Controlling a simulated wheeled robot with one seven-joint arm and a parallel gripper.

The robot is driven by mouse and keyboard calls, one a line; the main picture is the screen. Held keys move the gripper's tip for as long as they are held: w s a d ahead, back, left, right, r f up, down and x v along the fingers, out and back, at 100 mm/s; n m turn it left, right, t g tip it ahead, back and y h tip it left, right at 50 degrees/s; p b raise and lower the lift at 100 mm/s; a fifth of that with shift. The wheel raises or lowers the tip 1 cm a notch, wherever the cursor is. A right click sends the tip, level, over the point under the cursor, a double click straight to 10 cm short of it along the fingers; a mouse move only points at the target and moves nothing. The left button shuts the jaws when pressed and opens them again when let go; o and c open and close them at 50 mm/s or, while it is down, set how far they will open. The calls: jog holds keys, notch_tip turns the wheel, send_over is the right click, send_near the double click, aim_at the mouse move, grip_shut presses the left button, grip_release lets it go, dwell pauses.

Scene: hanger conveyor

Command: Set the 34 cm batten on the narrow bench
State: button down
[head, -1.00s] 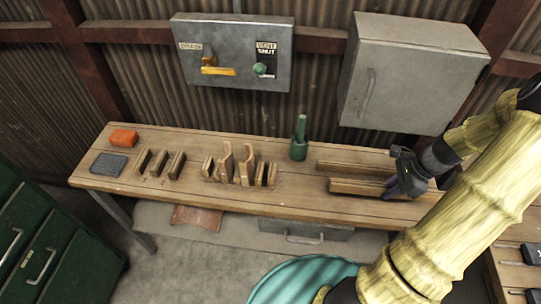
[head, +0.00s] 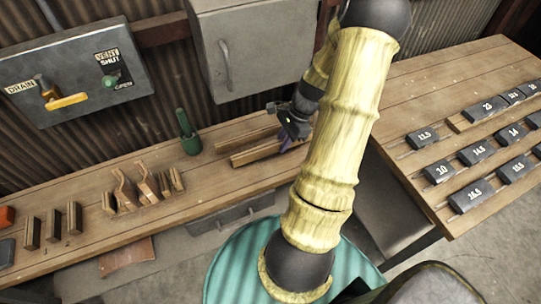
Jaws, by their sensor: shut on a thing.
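Two wooden battens lie side by side towards the right end of the long wooden bench (head: 85,222) along the wall. The back batten (head: 243,138) lies nearer the wall. The front batten (head: 255,153) is partly hidden by my gripper. My gripper (head: 286,142) is at the right part of the front batten, with its jaws shut on it. Its fingertips are small and dark, and I cannot tell whether the batten is lifted off the bench. No length marking is readable on either batten.
A second wooden table (head: 440,92) at the right carries several numbered dark blocks. On the long bench are a green tool (head: 188,135), wooden hooks (head: 125,190) and several short blocks. A grey cabinet (head: 255,50) and a valve panel (head: 80,75) are on the wall.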

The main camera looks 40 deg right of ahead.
send_over(278, 165)
jog(key=d, duration=0.1)
jog(key=f, duration=0.4)
jog(key=shift+d, duration=0.2)
jog(key=shift+s+d, duration=0.1)
jog(key=shift+s, duration=0.05)
jog(key=shift+f, duration=0.3)
notch_tip(278, 165, down, 3)
jog(key=shift+f, duration=0.3)
jog(key=shift+f, duration=0.15)
jog(key=c, duration=1.4)
grip_release()
jog(key=shift+o, duration=0.2)
